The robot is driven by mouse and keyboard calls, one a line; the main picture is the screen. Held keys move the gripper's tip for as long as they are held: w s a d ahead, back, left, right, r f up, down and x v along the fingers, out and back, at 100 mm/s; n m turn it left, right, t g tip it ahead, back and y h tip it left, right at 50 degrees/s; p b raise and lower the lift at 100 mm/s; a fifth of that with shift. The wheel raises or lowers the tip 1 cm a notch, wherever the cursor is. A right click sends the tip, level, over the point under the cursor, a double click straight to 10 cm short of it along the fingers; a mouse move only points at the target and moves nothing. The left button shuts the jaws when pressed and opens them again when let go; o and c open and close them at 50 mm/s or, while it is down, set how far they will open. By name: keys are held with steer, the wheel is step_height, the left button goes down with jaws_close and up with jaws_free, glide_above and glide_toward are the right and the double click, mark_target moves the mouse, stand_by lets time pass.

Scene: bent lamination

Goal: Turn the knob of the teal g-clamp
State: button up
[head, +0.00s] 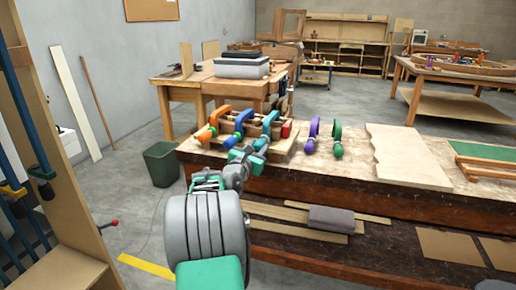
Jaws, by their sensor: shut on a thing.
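A row of g-clamps sits on the curved wooden lamination form on the workbench: an orange one (214,118), a blue one (240,122) and a red-ended one (286,130) at the right. The teal g-clamp's knob (261,143) shows between the blue and red ones, at the front of the form. My gripper (256,149) reaches it from the front and is shut on it.
A purple clamp (312,132) and a green clamp (337,139) stand apart on the bench to the right. A pale wavy-edged board (408,157) lies beyond them. A dark green bin (161,164) stands on the floor left of the bench. Boards and a grey bundle (331,219) lie on the lower shelf.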

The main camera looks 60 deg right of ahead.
steer(key=shift+m, duration=0.3)
jaws_close()
